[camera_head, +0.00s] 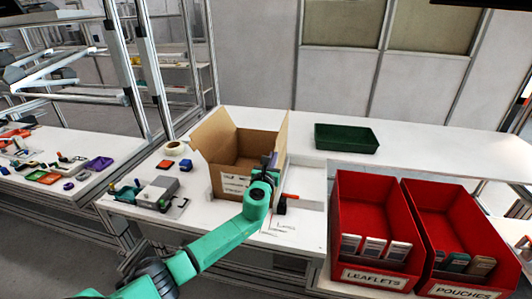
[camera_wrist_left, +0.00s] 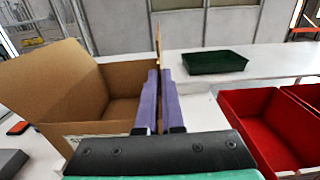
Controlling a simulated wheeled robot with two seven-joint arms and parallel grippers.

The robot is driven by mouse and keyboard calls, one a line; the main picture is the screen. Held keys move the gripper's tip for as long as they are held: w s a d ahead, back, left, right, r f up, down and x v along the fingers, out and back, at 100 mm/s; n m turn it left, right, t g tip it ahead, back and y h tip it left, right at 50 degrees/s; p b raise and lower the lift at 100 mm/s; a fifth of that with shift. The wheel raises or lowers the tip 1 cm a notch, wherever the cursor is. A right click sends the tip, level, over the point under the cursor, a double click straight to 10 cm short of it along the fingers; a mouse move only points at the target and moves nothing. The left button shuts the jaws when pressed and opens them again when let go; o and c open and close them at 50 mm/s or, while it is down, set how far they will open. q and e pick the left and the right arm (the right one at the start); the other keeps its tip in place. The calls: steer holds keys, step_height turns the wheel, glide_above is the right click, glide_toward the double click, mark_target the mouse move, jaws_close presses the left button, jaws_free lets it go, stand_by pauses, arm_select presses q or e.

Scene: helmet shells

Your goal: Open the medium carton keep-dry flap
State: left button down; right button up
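The medium carton (camera_head: 236,150) is an open brown cardboard box on the white table, with a white printed label on its front. Its left flap (camera_head: 212,132) leans outward and also shows in the left wrist view (camera_wrist_left: 45,85). Its right flap (camera_head: 283,138) stands upright. My left gripper (camera_head: 269,165) is at the carton's front right corner. In the left wrist view, its purple fingers (camera_wrist_left: 159,100) lie close on both sides of the right flap (camera_wrist_left: 157,45), seen edge-on. Which flap is the keep-dry one cannot be read. My right gripper is out of view.
Red bins labelled LEAFLETS (camera_head: 347,222) and POUCHES (camera_head: 480,270) stand at the right. A green tray (camera_head: 346,138) lies behind. A tape roll (camera_head: 175,148) and a grey device (camera_head: 155,190) are left of the carton. The table's back right is clear.

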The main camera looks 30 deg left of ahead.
arm_select(q)
steer(key=shift+w+d+f+m+p, duration=0.1)
steer(key=shift+w+d+m+p, duration=0.05)
steer(key=shift+d+m+p, duration=0.4)
steer(key=shift+w+d+f+m+p, duration=0.1)
steer(key=shift+w+d+m+p, duration=0.1)
steer(key=shift+d+m, duration=0.4)
steer(key=shift+a, duration=0.1)
steer(key=c, duration=1)
jaws_free()
steer(key=shift+c, duration=0.2)
steer(key=b+v, duration=0.1)
steer(key=v, duration=1.3)
steer(key=shift+s, duration=0.25)
